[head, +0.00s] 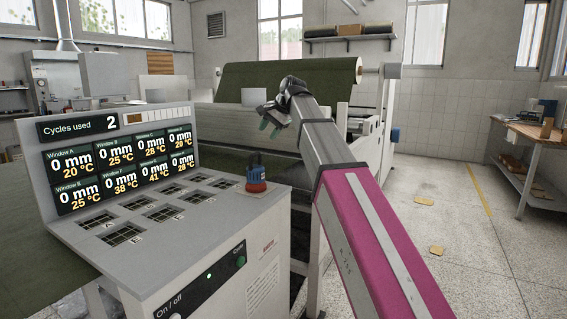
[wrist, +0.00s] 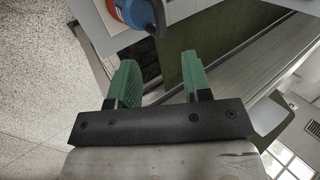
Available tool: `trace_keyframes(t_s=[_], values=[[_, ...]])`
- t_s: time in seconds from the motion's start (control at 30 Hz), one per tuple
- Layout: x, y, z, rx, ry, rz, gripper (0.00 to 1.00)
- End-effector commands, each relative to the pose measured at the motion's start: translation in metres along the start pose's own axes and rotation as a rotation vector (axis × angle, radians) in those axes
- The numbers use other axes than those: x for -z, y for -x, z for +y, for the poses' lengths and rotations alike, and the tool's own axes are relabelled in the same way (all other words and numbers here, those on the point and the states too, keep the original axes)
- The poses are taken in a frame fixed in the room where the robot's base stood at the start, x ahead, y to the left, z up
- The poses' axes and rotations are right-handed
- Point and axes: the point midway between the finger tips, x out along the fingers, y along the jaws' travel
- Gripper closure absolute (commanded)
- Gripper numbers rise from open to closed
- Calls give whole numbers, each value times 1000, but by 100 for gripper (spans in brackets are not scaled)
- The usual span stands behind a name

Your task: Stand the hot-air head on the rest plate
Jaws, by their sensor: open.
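The hot-air head (head: 256,173) looks like a small blue body with a red lower part and a dark top. It stands upright near the right edge of the grey console top. In the wrist view the hot-air head (wrist: 133,10) shows as a blue and red shape cut off by the top edge. My gripper (head: 270,120) is raised above and behind the console, apart from the head. In the wrist view my gripper (wrist: 160,72) has its two green fingers spread with nothing between them.
The grey console (head: 220,225) has several dark grilles (head: 122,234) in its top and an upright display panel (head: 120,155) at its back left. A machine with a green roll (head: 285,78) stands behind. A wooden table (head: 535,130) is far right. Floor on the right is mostly clear.

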Motion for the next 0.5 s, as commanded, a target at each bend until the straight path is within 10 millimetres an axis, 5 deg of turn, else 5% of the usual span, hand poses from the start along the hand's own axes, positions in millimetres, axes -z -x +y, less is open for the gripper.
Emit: trace_keyframes(t_s=[0.27, 0.5], values=[[3, -10, 12, -12, 3, 3, 55], [21, -75, 94, -88, 41, 22, 55]])
